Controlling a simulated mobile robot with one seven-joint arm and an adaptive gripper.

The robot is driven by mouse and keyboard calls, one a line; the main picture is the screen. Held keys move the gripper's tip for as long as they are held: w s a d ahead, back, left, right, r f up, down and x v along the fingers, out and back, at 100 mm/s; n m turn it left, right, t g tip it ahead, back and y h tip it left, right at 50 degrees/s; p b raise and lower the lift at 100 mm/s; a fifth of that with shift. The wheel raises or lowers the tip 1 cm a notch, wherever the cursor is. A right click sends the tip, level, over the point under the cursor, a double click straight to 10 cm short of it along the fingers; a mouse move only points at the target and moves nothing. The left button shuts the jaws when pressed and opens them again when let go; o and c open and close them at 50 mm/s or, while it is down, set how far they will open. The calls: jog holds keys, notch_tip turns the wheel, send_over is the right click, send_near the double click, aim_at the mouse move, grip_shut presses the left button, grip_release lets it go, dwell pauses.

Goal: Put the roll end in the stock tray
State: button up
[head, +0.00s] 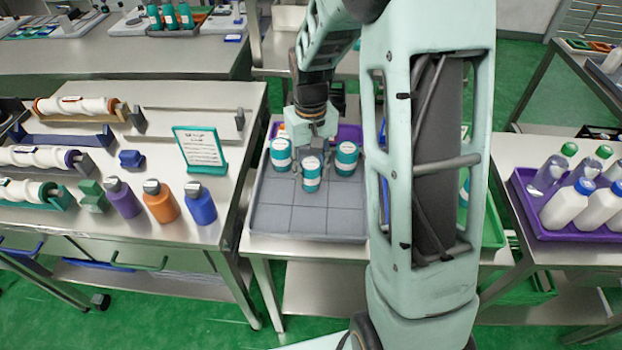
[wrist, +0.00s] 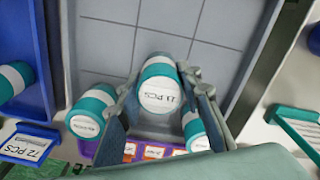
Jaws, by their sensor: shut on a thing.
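My gripper (head: 313,152) is shut on a teal roll end (head: 311,174) with a white label band, upright over the grey stock tray (head: 300,221). In the wrist view the fingers sit on both sides of this roll end (wrist: 158,82), whose white top reads roughly "11 PCS". I cannot tell whether its base touches the tray floor. Two similar teal rolls stand in the tray's back part, one to the left (head: 281,155) and one to the right (head: 346,158), apart from the held one. The tray's right side is hidden by my arm.
The tray's front squares are empty. A left bench holds purple, orange and blue bottles (head: 160,203), a teal-framed sign (head: 200,149) and white rollers (head: 75,107). A purple tray (head: 560,228) with bottles stands at right. Small coloured labelled bins (wrist: 155,150) lie behind the stock tray.

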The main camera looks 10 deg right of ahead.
jog(key=shift+f+b, duration=0.5)
jog(key=shift+f, duration=0.7)
jog(key=shift+s+f, duration=0.1)
jog(key=shift+f, duration=0.15)
jog(key=o, duration=1.1)
jog(key=shift+o, duration=0.2)
notch_tip(320, 180, up, 13)
jog(key=shift+f+p, duration=0.2)
jog(key=shift+p, duration=0.1)
jog(key=shift+d, duration=0.1)
